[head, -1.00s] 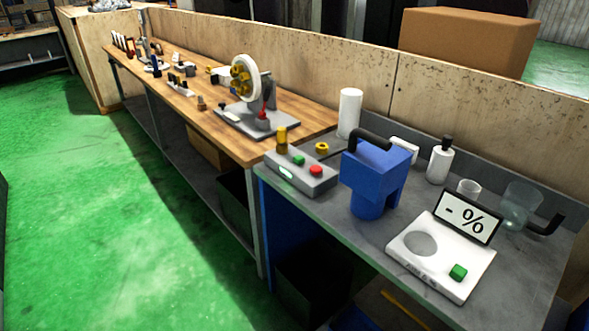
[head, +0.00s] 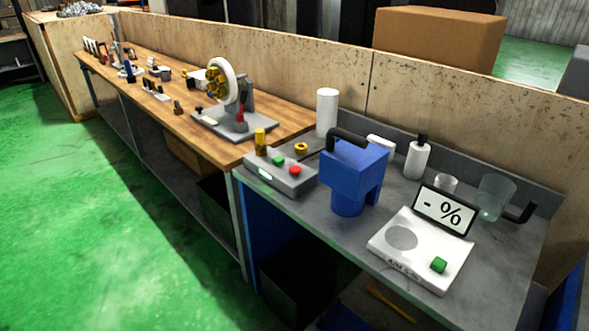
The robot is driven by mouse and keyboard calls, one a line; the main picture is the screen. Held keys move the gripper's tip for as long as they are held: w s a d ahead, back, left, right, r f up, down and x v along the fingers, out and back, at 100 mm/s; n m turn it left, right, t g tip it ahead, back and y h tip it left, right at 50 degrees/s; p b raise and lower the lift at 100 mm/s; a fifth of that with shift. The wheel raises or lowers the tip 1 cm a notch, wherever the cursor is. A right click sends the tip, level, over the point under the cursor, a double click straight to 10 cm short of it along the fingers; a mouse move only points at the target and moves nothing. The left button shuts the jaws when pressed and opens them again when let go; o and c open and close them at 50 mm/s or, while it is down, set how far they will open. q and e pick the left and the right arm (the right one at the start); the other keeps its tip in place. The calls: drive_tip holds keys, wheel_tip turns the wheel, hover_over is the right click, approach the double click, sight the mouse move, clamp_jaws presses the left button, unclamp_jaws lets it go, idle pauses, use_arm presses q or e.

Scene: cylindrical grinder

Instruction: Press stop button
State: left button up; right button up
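A grey control box (head: 281,176) sits at the left end of the grey bench top, near its front edge. A red button (head: 295,170) is on the right part of its top face. A green button (head: 278,160) is to the left of the red one. A yellow knob-like piece (head: 260,142) stands at the box's left end. A small lit panel (head: 265,174) is on its front. Neither of my grippers shows in the head view.
A blue machine with a black handle (head: 350,180) stands just right of the box. A white device with a green button (head: 420,250) and a "- %" display (head: 444,210) is farther right. A wooden bench (head: 180,112) with a grinder-like machine (head: 228,92) is at left. Green floor (head: 90,230) is clear in front.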

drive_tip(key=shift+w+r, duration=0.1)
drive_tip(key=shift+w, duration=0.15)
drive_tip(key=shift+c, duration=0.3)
